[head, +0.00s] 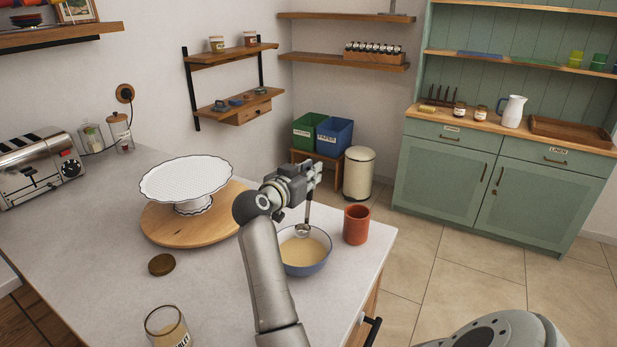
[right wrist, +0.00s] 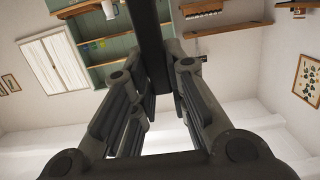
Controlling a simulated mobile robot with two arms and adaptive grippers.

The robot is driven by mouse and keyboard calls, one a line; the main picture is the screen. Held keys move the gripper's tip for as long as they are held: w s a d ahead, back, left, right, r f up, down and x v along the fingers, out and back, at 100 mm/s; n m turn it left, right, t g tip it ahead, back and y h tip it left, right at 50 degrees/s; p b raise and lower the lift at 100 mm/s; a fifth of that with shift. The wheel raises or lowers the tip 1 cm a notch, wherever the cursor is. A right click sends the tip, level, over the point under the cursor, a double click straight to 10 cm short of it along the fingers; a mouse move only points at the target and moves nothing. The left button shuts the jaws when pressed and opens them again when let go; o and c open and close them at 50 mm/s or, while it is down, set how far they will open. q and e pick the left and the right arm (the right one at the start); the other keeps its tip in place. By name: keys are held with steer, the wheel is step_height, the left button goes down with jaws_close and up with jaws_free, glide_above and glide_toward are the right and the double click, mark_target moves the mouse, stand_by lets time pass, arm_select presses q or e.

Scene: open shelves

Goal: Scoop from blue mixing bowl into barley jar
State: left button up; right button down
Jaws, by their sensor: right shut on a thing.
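The blue mixing bowl (head: 322,262) stands on the counter and holds a pale cream-coloured content. My right gripper (head: 312,176) is above the bowl, shut on the dark upright handle of a ladle (head: 308,212). The ladle's silver scoop is inside the bowl's outline, near its far side; I cannot tell whether it touches the content. The handle (right wrist: 150,45) also shows between the fingers in the right wrist view. The barley jar (head: 168,328) is open clear glass with a partly visible label, at the bottom edge of the head view. My left gripper is not in view.
A terracotta cup (head: 356,225) stands close right of the bowl, near the counter edge. A white cake stand (head: 186,180) on a round wooden board (head: 160,226) is to the left. A round brown lid (head: 162,265) lies between board and jar. The front-left counter is clear.

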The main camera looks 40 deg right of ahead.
mark_target(308, 204)
steer(key=shift+d+f+b, duration=0.15)
steer(key=shift+f+b, duration=0.65)
steer(key=shift+f, duration=0.3)
steer(key=shift+s+a+f, duration=0.1)
steer(key=shift+a+f, duration=0.1)
steer(key=shift+f, duration=0.9)
steer(key=shift+w+a+f, duration=0.1)
steer(key=shift+a+f, duration=0.1)
steer(key=shift+f, duration=0.9)
steer(key=shift+s+a+f, duration=0.1)
steer(key=shift+a+f, duration=0.1)
steer(key=shift+f, duration=0.9)
steer(key=shift+r, duration=0.1)
